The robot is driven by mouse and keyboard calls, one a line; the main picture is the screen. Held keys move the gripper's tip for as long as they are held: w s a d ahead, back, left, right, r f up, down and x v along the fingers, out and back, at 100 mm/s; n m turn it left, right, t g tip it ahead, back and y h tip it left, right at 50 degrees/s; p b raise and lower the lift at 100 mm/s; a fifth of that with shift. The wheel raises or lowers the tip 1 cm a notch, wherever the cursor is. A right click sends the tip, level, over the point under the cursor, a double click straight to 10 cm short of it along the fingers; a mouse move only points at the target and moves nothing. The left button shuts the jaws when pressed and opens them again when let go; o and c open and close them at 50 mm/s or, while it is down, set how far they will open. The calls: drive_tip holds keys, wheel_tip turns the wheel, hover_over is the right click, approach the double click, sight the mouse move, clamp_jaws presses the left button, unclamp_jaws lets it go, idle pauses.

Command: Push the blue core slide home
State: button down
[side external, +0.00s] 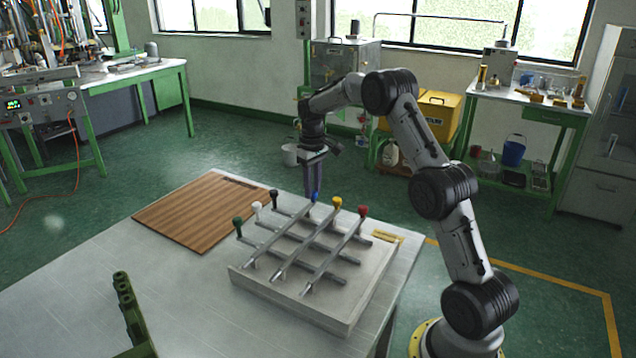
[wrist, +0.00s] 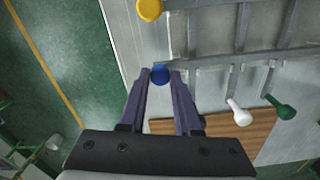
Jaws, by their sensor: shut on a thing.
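The blue core slide's knob (side external: 315,197) stands at the far edge of the grey mould block (side external: 330,318). My gripper (side external: 314,192) points down at it from above, with its fingers around the knob. In the wrist view the blue knob (wrist: 159,75) sits between the two fingertips of my gripper (wrist: 160,76), which is shut on it. The slide's grey bar runs from the knob across the block. Part of the knob is hidden by the fingers.
Yellow (side external: 337,202), red (side external: 363,210), black (side external: 273,195), white (side external: 257,207) and green (side external: 238,222) knobs stand around the block on crossing bars. A wooden board (side external: 190,215) lies to the left. A green fixture (side external: 128,305) stands at the front left.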

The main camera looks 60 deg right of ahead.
drive_tip(key=shift+a, duration=0.35)
drive_tip(key=c, duration=0.9)
unclamp_jaws()
drive_tip(key=o, duration=0.3)
drive_tip(key=shift+d, duration=0.1)
wheel_tip(320, 180, up, 12)
